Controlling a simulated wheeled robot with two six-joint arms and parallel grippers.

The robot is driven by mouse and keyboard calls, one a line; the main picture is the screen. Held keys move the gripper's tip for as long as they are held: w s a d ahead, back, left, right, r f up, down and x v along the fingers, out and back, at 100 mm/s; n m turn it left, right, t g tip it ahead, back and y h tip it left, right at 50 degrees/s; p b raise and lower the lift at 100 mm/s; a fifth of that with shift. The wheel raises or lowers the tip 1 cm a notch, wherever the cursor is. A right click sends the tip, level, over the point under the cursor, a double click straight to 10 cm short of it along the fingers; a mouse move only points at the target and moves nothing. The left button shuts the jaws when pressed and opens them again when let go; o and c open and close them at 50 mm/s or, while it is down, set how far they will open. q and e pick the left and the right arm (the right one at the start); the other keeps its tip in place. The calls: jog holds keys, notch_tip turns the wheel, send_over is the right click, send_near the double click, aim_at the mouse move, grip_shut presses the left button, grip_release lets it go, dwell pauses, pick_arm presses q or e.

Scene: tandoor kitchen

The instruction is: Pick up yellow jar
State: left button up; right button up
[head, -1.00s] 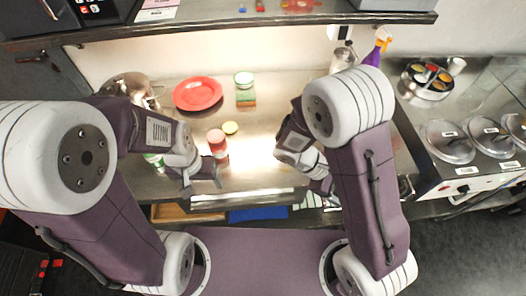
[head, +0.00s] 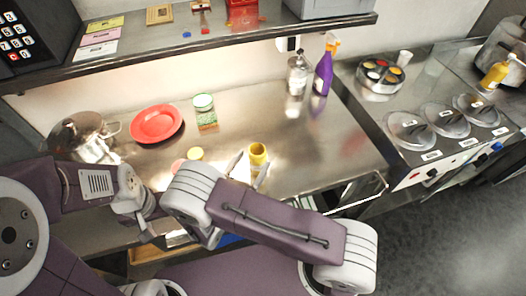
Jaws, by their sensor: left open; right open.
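The yellow jar (head: 258,154) stands upright on the steel counter, with its open-looking top facing up. My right gripper (head: 248,170) is open, and its two light fingers point at the jar. The jar shows just beyond the fingertips, nearer the right finger. I cannot tell whether the fingers reach around it. My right arm hides the jar's near surroundings. My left gripper (head: 147,228) is open and empty over the counter's front edge at the left, partly hidden by its own wrist.
A purple spray bottle (head: 324,72) and a clear bottle (head: 298,74) stand behind. The counter right of the jar is clear.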

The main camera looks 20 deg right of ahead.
aim_at(260, 147)
jog(key=shift+w, duration=0.2)
jog(key=shift+d+r+p, duration=0.1)
jog(key=shift+r+p, duration=0.35)
jog(key=shift+p, duration=0.05)
jog(key=shift+w+d, duration=0.15)
jog(key=shift+w, duration=0.15)
jog(key=p+x, duration=0.1)
jog(key=x, duration=0.2)
jog(key=shift+d+f, duration=0.1)
jog(key=shift+f, duration=0.1)
jog(key=p+x, duration=0.1)
jog(key=x, duration=0.1)
jog(key=shift+w+d, duration=0.15)
jog(key=shift+w, duration=0.05)
jog(key=shift+w+d, duration=0.15)
jog(key=shift+w, duration=0.1)
jog(key=shift+w+d+f, duration=0.1)
jog(key=shift+w+d, duration=0.1)
pick_arm(q)
jog(key=r, duration=0.2)
jog(key=a+r, duration=0.1)
jog(key=shift+s+r, duration=0.15)
jog(key=shift+s, duration=0.25)
pick_arm(e)
grip_shut()
